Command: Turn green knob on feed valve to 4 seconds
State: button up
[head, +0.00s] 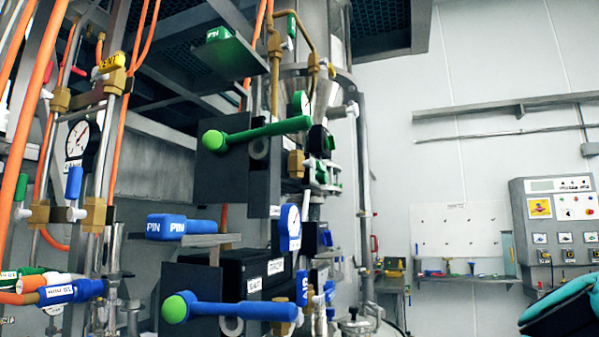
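A green lever (262,132) with a rounded green end stands out from a dark plate on the upper part of the machine. A small green-rimmed gauge (301,103) sits just above its right end. Small green parts (322,140) show on a dark fitting right of the lever. I cannot tell which green part is the feed valve's knob, and no seconds marking is readable. My gripper is not in view.
A blue lever (228,309), a blue PIN block (178,227) and a blue gauge (290,228) sit lower on the machine. Pipes and orange hoses (14,174) crowd the left. A control panel (562,232) is on the right wall. A teal and black part (565,308) fills the lower right corner.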

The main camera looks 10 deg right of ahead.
aim_at(323, 178)
jog(key=z, duration=0.85)
jog(key=k, duration=0.85)
jog(key=u, duration=0.65)
jog(key=i, duration=0.5)
jog(key=k, duration=0.55)
jog(key=z, duration=0.6)
jog(key=i, duration=1.5)
